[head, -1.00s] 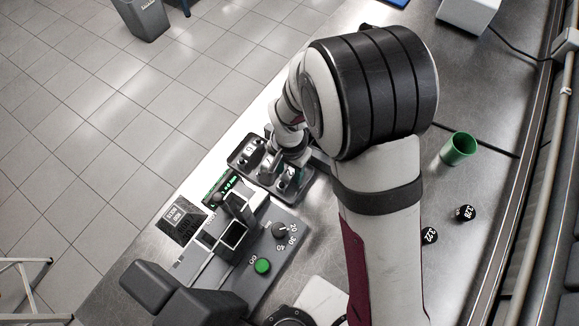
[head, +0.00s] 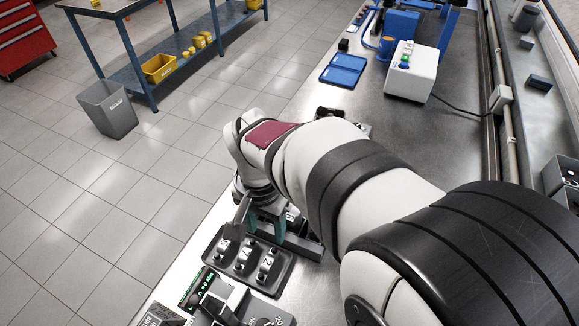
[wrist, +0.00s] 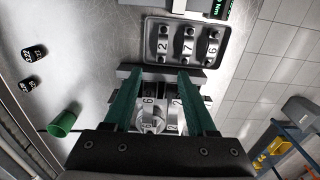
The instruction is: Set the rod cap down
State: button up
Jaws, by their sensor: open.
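Three silver rod caps with number labels sit in a row in a dark tray (head: 286,268). In the wrist view they are the left cap (wrist: 163,46), middle cap (wrist: 187,46) and right cap (wrist: 212,47); the left two read 2 and 7. My gripper (wrist: 160,80) has two green fingers, wide apart, and is beyond the tray in the head view (head: 266,226). Silver numbered parts (wrist: 152,116) show between and below the fingers, apart from them. My arm hides much of that spot in the head view.
A dark block (head: 302,243) stands right beside the gripper. The floor is at left.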

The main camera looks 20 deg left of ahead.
jog(key=s+d+r+m, duration=0.2)
jog(key=d, duration=0.8)
jog(key=s+d+r+m+y, duration=0.1)
jog(key=s+d+r+m, duration=0.1)
jog(key=d, duration=0.8)
jog(key=shift+s+r, duration=0.45)
jog(key=shift+r, duration=0.35)
jog(key=shift+o, duration=0.4)
jog(key=s+d+m, duration=0.1)
jog(key=s+d, duration=0.2)
jog(key=s, duration=0.2)
jog(key=shift+d+f+y, duration=0.3)
jog(key=shift+f+y, duration=0.1)
jog(key=shift+f, duration=0.05)
jog(key=shift+s+d+f+m, duration=0.1)
jog(key=shift+s+d+m, duration=0.05)
jog(key=shift+s+m, duration=0.2)
